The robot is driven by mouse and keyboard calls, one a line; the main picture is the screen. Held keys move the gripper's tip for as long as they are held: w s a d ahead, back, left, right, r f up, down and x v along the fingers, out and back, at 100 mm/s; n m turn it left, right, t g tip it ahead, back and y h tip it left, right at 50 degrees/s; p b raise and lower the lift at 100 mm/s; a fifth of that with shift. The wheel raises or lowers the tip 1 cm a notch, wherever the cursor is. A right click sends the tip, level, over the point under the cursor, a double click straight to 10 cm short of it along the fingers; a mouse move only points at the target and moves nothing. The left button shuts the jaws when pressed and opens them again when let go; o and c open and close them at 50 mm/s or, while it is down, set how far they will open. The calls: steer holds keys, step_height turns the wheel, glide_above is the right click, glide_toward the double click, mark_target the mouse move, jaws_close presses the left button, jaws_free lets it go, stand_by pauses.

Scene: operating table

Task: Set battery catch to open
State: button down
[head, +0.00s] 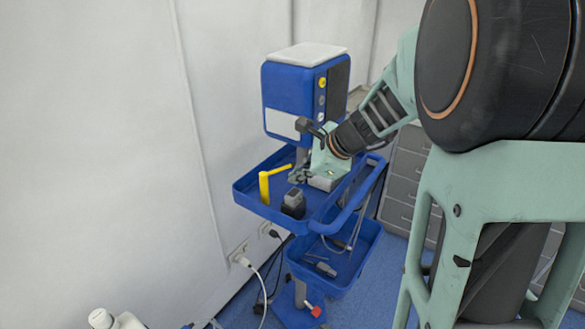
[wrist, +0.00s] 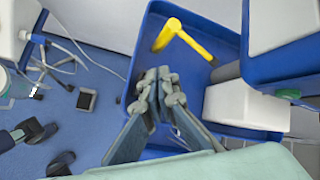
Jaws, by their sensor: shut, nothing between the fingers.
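I cannot make out the battery catch in either view. A small black block with a grey top (head: 293,203), which may be a battery, stands on the blue upper tray (head: 243,190) of a cart. My gripper (head: 298,176) is over this tray, behind and above the block, below the blue device. In the wrist view my gripper (wrist: 160,82) is shut and empty, its fingertips together over the tray. The fingers hide part of the tray, and the block does not show there.
A yellow L-shaped handle (head: 265,186) stands on the tray's left; it also shows in the wrist view (wrist: 172,32). A blue device with a white top (head: 290,90) rises behind the tray. A lower blue shelf (head: 340,276) holds small items. Grey drawers (head: 400,190) stand right.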

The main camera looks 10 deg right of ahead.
steer(key=s+d+m+t, duration=0.1)
steer(key=d+m+t, duration=0.25)
steer(key=m, duration=0.65)
steer(key=m+p, duration=0.1)
glide_toward(291, 167)
steer(key=shift+s+a+f+x, duration=0.25)
steer(key=shift+s+a+x, duration=0.35)
steer(key=shift+x, duration=2.85)
steer(key=shift+w+g+h, duration=0.1)
steer(key=shift+g+h, duration=0.25)
steer(key=shift+h, duration=0.05)
steer(key=shift+f, duration=0.1)
steer(key=shift+w, duration=0.9)
steer(key=shift+s, duration=0.1)
